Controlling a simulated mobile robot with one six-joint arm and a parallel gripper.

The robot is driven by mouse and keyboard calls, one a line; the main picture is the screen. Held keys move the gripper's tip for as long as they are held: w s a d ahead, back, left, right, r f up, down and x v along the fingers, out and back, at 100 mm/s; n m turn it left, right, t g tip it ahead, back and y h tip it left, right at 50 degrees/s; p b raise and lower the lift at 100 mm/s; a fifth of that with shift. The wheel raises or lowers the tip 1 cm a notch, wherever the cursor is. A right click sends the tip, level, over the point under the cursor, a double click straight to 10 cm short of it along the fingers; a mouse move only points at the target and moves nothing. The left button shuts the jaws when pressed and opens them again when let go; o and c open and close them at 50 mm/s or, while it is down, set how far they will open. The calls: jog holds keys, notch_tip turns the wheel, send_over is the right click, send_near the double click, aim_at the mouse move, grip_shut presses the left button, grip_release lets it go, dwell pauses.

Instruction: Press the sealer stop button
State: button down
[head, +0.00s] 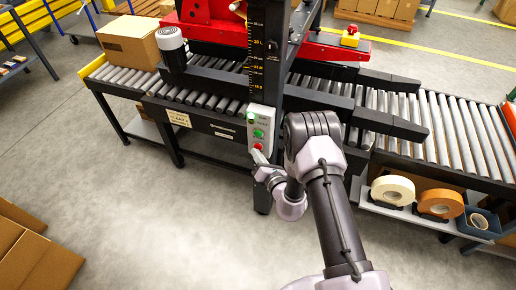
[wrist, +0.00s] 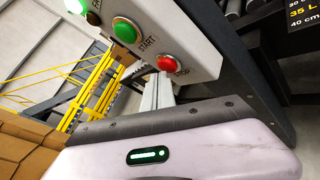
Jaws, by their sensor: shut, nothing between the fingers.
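The red stop button (head: 258,147) is the lowest control on a pale control box (head: 261,121) fixed to the sealer's dark column.
A roller conveyor (head: 215,98) runs behind the box, with a carton (head: 131,41) on its left end. A second red button on a yellow housing (head: 350,36) sits on the red machine. Tape rolls (head: 393,190) lie on a lower shelf at right.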

jog(key=shift+w+d, duration=0.1)
jog(key=shift+w, duration=0.15)
dwell(0.4)
jog(key=s+a, duration=0.2)
jog(key=s, duration=0.5)
jog(key=shift+a+p, duration=0.25)
jog(key=shift+p, duration=0.2)
jog(key=shift+r, duration=0.1)
dwell(0.6)
